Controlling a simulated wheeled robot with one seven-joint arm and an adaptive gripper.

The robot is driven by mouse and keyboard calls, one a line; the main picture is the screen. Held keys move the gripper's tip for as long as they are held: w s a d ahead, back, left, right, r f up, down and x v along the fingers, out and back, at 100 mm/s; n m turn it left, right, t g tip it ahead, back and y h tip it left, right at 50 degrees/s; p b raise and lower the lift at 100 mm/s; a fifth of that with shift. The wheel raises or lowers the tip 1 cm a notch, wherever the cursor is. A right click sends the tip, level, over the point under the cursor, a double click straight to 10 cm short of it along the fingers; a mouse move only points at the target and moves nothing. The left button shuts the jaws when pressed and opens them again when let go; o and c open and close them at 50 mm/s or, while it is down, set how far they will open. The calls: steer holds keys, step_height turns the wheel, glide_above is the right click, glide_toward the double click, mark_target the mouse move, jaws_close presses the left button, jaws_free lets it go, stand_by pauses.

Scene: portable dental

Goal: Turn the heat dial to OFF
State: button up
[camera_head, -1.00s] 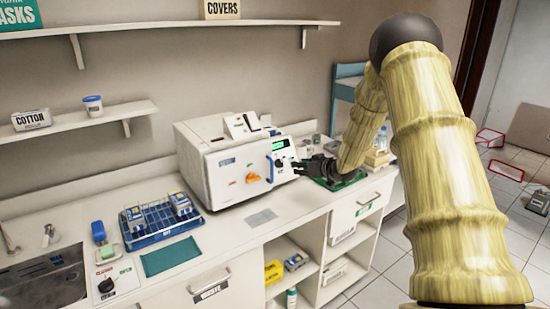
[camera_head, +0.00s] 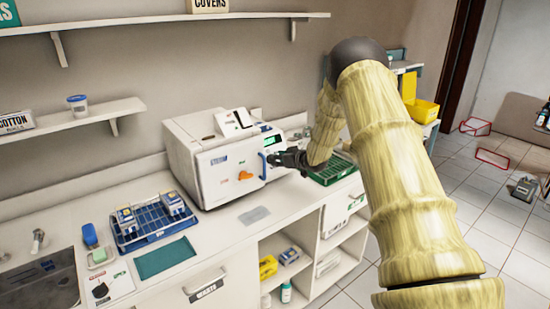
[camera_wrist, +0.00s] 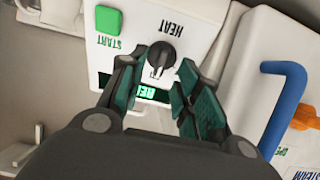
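The heat dial (camera_wrist: 161,56) is a round black knob with a pale pointer mark, on a white panel with an upside-down HEAT label in the wrist view. My gripper (camera_wrist: 157,65) is open, its two dark-teal fingers on either side of the dial's lower part. Whether they touch it, I cannot tell. I cannot read an OFF mark. A lit green display (camera_wrist: 150,92) shows between the fingers, partly hidden. In the head view, my gripper (camera_head: 277,158) is at the front right of the white sterilizer (camera_head: 215,163) and hides the dial.
A green START button (camera_wrist: 109,19) is beside the dial. A blue handle (camera_head: 263,167) and an orange knob (camera_head: 245,176) are on the sterilizer's front. A green tray (camera_head: 335,170) stands right of it, below my arm. A blue rack (camera_head: 150,224) stands to the left.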

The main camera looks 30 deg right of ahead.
steer(key=shift+p+x, duration=0.35)
steer(key=shift+x, duration=1.25)
steer(key=shift+c, duration=0.2)
jaws_close()
